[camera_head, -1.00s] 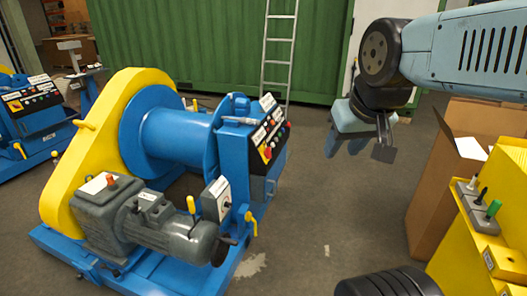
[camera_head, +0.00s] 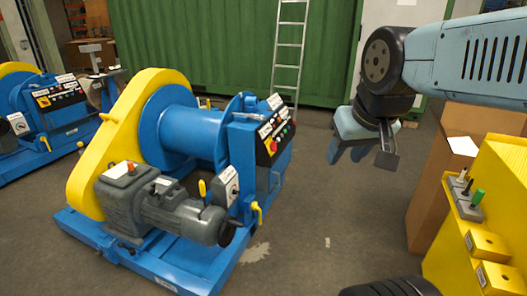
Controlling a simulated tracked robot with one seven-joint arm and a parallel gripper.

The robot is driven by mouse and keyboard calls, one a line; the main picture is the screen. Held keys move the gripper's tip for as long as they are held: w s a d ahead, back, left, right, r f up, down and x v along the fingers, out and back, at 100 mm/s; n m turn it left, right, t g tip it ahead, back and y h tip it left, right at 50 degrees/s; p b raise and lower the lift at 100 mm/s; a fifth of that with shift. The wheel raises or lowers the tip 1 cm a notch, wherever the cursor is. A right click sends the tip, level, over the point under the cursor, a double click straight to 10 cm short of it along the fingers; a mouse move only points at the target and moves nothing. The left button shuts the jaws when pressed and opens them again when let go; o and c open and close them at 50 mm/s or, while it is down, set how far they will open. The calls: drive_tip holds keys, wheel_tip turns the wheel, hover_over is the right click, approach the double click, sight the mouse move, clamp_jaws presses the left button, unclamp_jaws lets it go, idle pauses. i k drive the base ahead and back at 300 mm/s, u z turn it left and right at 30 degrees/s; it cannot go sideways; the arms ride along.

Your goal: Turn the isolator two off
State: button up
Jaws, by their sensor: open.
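A grey box with a small dark switch (camera_head: 228,187) is mounted on the near side of the blue and yellow winch. A similar grey box (camera_head: 18,124) shows on the second blue machine at the left edge. I cannot read which one is isolator two, nor the switch positions. My gripper (camera_head: 363,156) is open and empty, hanging in the air right of the winch, well apart from both boxes.
A yellow cabinet (camera_head: 500,190) and a cardboard box (camera_head: 430,190) stand at the right. A ladder (camera_head: 289,50) leans on a green container. The floor between winch and cabinet is clear.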

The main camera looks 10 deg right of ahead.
sight(272, 147)
drive_tip(key=u, duration=1)
drive_tip(key=k, duration=1.05)
drive_tip(key=z, duration=0.9)
drive_tip(key=i, duration=1.3)
